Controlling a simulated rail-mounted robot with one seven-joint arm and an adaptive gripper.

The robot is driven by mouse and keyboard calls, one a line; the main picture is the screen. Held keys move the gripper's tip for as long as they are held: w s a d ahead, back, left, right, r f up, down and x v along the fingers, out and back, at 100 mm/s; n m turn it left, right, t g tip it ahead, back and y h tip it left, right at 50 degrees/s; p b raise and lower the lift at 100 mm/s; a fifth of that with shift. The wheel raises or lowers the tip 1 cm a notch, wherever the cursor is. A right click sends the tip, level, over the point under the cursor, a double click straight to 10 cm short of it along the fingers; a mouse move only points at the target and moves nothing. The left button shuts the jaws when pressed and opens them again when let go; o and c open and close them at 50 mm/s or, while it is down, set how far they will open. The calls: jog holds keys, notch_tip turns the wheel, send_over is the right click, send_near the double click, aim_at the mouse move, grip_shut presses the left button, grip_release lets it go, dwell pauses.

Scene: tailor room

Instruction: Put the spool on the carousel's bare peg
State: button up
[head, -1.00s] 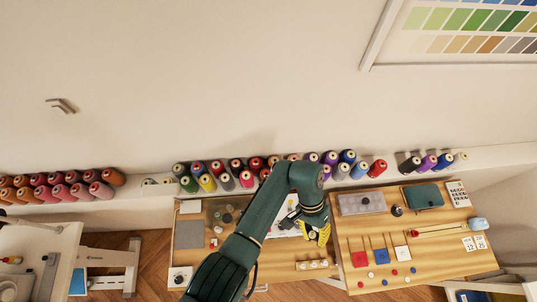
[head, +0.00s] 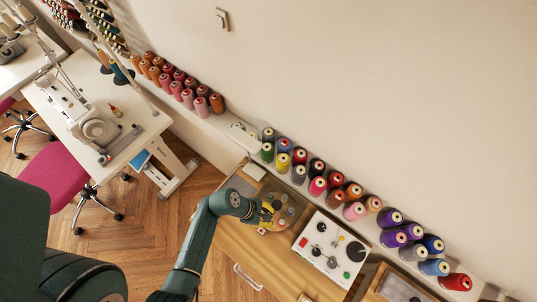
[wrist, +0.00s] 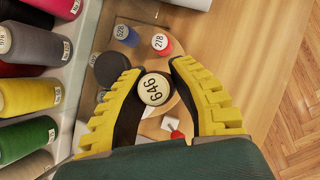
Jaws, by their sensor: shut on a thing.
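My gripper (wrist: 154,74) has yellow ribbed fingers shut on a spool with a cream top (wrist: 155,89), whose label looks like 646. In the head view my gripper (head: 266,214) is at the left part of the workbench, over the carousel's area. The carousel (wrist: 182,106) looks like a round wooden disc under the held spool. On its far side stand a blue spool marked 528 (wrist: 127,34) and a red spool marked 278 (wrist: 160,42). A dark round piece (wrist: 111,68) is close by the left finger. The bare peg cannot be made out; my fingers and the spool cover part of the disc.
Large thread cones (wrist: 28,95) line the left of the wrist view, close to the left finger. In the head view a white panel with knobs (head: 329,252) lies right of my gripper. The cone shelf (head: 340,215) runs behind. Bare wood (wrist: 240,50) lies on the right.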

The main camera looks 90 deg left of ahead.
jog(key=shift+s+f, duration=0.1)
jog(key=shift+s, duration=0.1)
jog(key=shift+f+b, duration=2.45)
jog(key=shift+b, duration=0.3)
jog(key=shift+r, duration=0.1)
jog(key=shift+w+p, duration=0.15)
jog(key=shift+p, duration=0.25)
jog(key=shift+f, duration=0.5)
jog(key=shift+f+b, duration=0.35)
jog(key=shift+b, duration=0.05)
jog(key=shift+f, duration=0.35)
jog(key=shift+f+b, duration=0.45)
jog(key=shift+f, duration=0.1)
